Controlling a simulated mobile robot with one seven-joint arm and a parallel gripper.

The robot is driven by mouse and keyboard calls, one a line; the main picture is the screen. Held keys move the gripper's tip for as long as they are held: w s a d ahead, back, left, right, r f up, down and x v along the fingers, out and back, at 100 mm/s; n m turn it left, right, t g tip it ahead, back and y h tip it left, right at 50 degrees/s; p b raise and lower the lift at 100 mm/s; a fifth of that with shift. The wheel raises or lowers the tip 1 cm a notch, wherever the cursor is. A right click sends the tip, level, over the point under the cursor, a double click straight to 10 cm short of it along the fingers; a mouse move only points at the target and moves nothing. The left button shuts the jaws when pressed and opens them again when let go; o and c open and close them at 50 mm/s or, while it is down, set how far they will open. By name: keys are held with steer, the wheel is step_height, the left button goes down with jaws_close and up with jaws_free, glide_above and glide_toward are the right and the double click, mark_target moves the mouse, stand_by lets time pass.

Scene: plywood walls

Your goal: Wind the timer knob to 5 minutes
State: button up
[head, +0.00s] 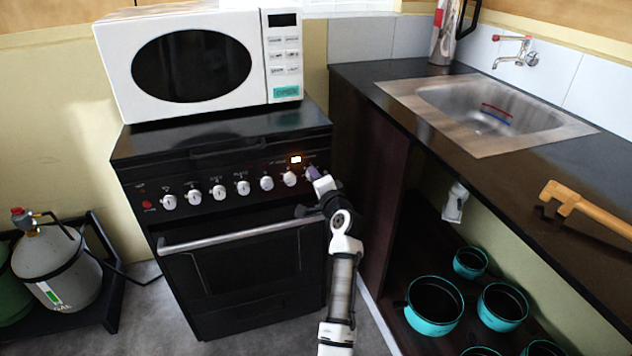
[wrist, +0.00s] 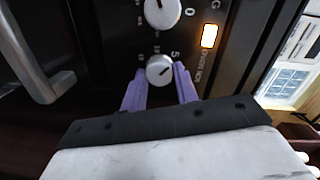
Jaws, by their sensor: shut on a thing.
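The timer knob (wrist: 159,70) is a round white knob with a dark pointer line, at the right end of the stove's control panel (head: 230,188). In the wrist view a "5" is printed beside it. My gripper (wrist: 160,78) has its two purple fingers on either side of this knob, shut on it. In the head view my gripper (head: 313,174) reaches the right end of the knob row and hides most of the timer knob. The pointer line slants toward the upper right in the wrist view.
A lit orange display (head: 295,159) sits above the knobs. The oven door handle (head: 240,234) sticks out below. A white microwave (head: 200,65) stands on the stove. The counter with a sink (head: 400,92) is close on the right. Gas bottles (head: 58,272) stand at left.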

stand_by(0.4)
steer(key=o, duration=1)
steer(key=b+v, duration=0.1)
steer(key=v, duration=1.2)
steer(key=shift+s+d, duration=0.15)
steer(key=shift+s, duration=0.25)
steer(key=shift+c, duration=0.2)
